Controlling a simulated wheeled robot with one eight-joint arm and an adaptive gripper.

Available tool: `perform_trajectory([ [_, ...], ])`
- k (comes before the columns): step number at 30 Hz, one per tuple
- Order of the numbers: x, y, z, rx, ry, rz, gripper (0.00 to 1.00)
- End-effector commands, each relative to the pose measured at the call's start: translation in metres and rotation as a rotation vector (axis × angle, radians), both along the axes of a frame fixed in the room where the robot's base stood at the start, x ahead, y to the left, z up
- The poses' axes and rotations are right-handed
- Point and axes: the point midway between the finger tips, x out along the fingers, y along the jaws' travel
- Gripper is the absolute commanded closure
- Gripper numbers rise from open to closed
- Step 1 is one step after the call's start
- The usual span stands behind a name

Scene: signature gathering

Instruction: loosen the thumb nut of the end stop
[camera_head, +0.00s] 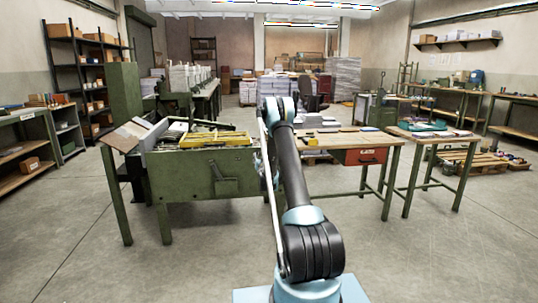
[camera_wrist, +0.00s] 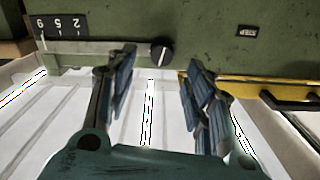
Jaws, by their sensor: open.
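In the wrist view, a round black knob (camera_wrist: 160,54) with a white line sits at the lower edge of a green machine panel (camera_wrist: 190,28). It stands at the right end of a pale metal bar (camera_wrist: 88,47), below a black number plate (camera_wrist: 62,25). It looks like the end stop's thumb nut, but I cannot be sure. My gripper (camera_wrist: 160,72) is open, one finger to each side of the knob in the picture. No contact shows, and the depth gap is unclear. In the head view, my arm hides the gripper.
White channels (camera_wrist: 62,115) lie under my fingers. A yellow-edged black part (camera_wrist: 285,100) is at the right, beneath a small label (camera_wrist: 246,31). In the head view, the green machine (camera_head: 190,185) stands left of my arm and a wooden-topped bench (camera_head: 350,140) right. Open floor (camera_head: 140,260) lies in front.

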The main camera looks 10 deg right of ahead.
Motion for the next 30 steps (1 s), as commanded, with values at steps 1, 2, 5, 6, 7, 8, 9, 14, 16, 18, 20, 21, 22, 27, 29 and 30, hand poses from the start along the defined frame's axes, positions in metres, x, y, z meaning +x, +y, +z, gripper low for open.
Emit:
perform_trajectory([
  [1, -0.009, 0.0, 0.0, -0.001, 0.0, 0.0, 0.52],
  [2, -0.014, 0.0, 0.0, -0.002, 0.0, 0.0, 0.52],
  [5, -0.03, 0.0, 0.0, -0.001, 0.0, 0.0, 0.52],
  [6, -0.036, 0.0, 0.0, -0.001, 0.0, 0.0, 0.52],
  [7, -0.041, 0.0, 0.0, -0.001, 0.0, 0.0, 0.52],
  [8, -0.046, 0.0, 0.0, -0.001, 0.0, 0.0, 0.52],
  [9, -0.052, 0.0, 0.0, -0.002, 0.0, 0.0, 0.52],
  [14, -0.078, 0.0, 0.0, -0.001, 0.0, 0.0, 0.52],
  [16, -0.089, 0.0, 0.0, -0.002, 0.0, 0.0, 0.52],
  [18, -0.1, 0.0, 0.0, -0.003, 0.0, 0.0, 0.52],
  [20, -0.11, 0.001, 0.0, -0.003, 0.0, 0.0, 0.52],
  [21, -0.115, 0.0, 0.001, -0.002, 0.001, -0.001, 0.52],
  [22, -0.114, 0.0, 0.006, -0.003, 0.008, -0.004, 0.52],
  [27, -0.119, -0.004, 0.021, -0.009, 0.045, -0.018, 0.52],
  [29, -0.121, -0.005, 0.026, -0.011, 0.058, -0.024, 0.52],
  [30, -0.122, -0.005, 0.029, -0.012, 0.066, -0.027, 0.52],
])
